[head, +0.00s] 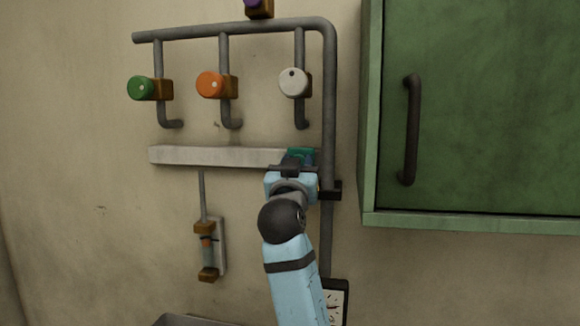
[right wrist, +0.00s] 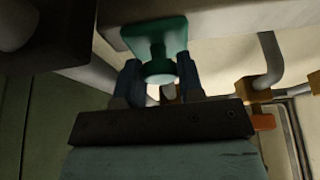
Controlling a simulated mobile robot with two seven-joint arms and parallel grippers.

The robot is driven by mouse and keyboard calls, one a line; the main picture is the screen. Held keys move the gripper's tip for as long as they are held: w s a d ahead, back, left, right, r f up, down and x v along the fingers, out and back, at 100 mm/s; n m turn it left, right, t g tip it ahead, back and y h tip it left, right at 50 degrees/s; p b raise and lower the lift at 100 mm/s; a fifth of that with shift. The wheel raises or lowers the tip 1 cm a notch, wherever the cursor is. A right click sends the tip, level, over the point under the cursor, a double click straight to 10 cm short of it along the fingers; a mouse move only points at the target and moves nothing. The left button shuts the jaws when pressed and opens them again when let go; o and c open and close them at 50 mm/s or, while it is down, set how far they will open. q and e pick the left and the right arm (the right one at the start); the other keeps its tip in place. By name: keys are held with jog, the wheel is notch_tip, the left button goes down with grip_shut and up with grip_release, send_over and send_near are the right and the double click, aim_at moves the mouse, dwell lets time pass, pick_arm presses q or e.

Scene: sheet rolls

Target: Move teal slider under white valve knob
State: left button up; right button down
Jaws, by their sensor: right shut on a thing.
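The teal slider (head: 302,154) sits at the right end of the pale horizontal rail (head: 215,156), mostly hidden behind my right gripper (head: 297,164). In the right wrist view the teal slider (right wrist: 155,36) has a round knob, and my right gripper (right wrist: 160,72) is shut on it, with one blue finger on each side. The white valve knob (head: 293,82) is on the pipe above the rail. The slider is below it and slightly to its right. My left gripper is not in view.
An orange knob (head: 210,85) and a green knob (head: 140,88) are on pipes to the left. A thick vertical pipe (head: 329,110) runs close to the rail's right end. A green cabinet (head: 480,110) with a dark handle (head: 411,130) is at the right.

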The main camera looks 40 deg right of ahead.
jog(key=c, duration=0.8)
grip_release()
jog(key=shift+o, duration=0.2)
jog(key=shift+w, duration=0.1)
